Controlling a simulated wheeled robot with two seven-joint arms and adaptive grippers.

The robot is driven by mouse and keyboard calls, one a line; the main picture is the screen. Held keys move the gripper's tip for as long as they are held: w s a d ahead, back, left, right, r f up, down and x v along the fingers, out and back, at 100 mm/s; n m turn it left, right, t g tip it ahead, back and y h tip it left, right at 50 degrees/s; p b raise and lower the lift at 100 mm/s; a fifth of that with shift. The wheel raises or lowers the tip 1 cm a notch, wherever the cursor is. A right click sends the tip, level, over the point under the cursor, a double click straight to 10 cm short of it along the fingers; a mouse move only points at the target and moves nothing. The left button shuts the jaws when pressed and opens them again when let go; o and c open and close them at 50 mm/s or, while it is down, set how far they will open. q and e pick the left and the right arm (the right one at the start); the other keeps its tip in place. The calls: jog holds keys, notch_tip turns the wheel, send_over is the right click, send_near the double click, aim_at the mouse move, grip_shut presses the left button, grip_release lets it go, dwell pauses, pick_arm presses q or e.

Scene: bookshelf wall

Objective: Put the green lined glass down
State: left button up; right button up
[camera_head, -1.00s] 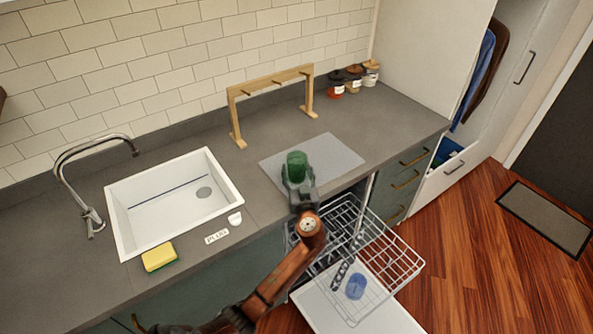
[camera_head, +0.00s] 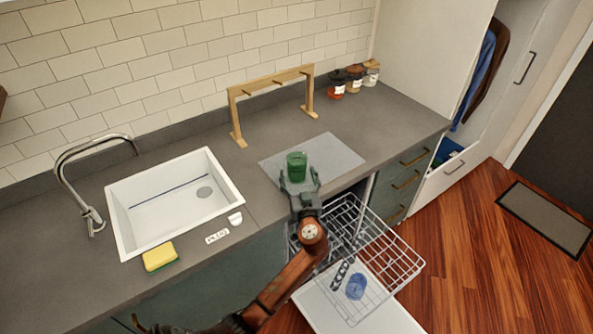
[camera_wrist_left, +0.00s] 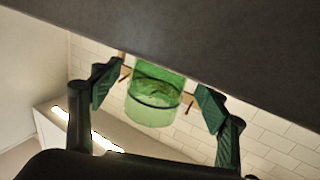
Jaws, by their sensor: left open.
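The green lined glass (camera_head: 297,166) stands upright on the light grey mat (camera_head: 340,155) on the counter. My left gripper (camera_head: 300,184) is open just in front of it, with its fingertips near the glass's lower front. In the left wrist view the picture is upside down, and the translucent green glass (camera_wrist_left: 154,100) with a dark band shows between the spread fingers of my left gripper (camera_wrist_left: 158,92). Gaps show on both sides of the glass there. My right gripper is not in view.
A wooden rack (camera_head: 272,83) stands behind the mat, with several jars at its right. The sink (camera_head: 165,212) and a yellow sponge (camera_head: 159,256) are to the left. Below the counter front, the open dishwasher's wire rack (camera_head: 385,256) sticks out, holding a blue cup (camera_head: 356,286).

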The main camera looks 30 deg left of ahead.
pick_arm(q)
jog(key=v, duration=0.9)
jog(key=shift+s+d, duration=0.2)
dwell(1.0)
